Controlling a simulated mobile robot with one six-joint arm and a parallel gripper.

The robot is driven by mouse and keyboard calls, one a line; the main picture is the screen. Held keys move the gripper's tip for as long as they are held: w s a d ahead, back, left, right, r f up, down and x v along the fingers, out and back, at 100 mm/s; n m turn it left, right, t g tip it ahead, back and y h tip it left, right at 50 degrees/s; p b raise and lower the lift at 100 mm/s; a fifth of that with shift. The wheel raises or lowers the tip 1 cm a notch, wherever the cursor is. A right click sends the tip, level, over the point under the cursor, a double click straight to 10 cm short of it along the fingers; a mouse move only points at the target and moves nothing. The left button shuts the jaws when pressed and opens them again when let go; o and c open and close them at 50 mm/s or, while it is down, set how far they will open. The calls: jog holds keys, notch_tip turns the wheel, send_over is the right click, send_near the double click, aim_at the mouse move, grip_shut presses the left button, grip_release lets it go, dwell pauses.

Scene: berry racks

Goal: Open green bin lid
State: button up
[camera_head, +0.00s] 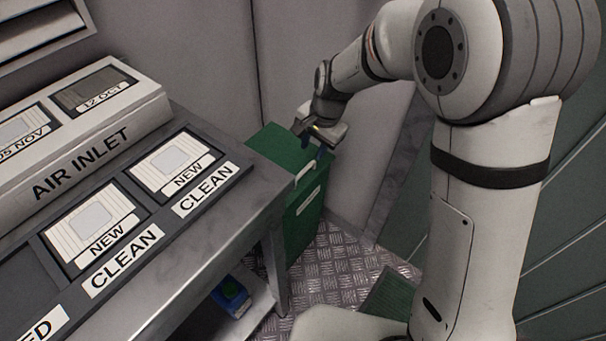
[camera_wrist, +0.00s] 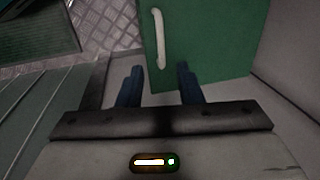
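The green bin (camera_head: 302,213) stands on the floor past the right end of the workbench, and its green lid (camera_head: 272,149) looks shut. A pale handle (camera_head: 306,171) sits near the front edge of the lid; the white handle (camera_wrist: 159,38) also shows in the wrist view on the green surface (camera_wrist: 212,40). My gripper (camera_head: 318,147) is over the lid's right corner, close to the handle. In the wrist view my gripper (camera_wrist: 160,70) has its two blue fingers apart, with nothing held between them. The handle's lower end lies between the fingertips in that picture; I cannot tell whether they touch it.
The grey workbench (camera_head: 222,208) with "NEW" and "CLEAN" filter slots fills the left. Grey walls stand close behind the bin. Bare metal floor (camera_head: 335,262) shows in front of it.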

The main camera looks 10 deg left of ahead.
aim_at(306, 170)
jog(key=f+b, duration=0.1)
jog(key=f, duration=0.1)
jog(key=a+f+b, duration=0.1)
jog(key=f, duration=0.2)
jog(key=f+b, duration=0.1)
jog(key=f, duration=0.2)
jog(key=shift+w+a+f, duration=0.25)
jog(key=shift+w+a, duration=0.1)
jog(key=shift+a, duration=0.05)
grip_shut()
jog(key=shift+r, duration=0.1)
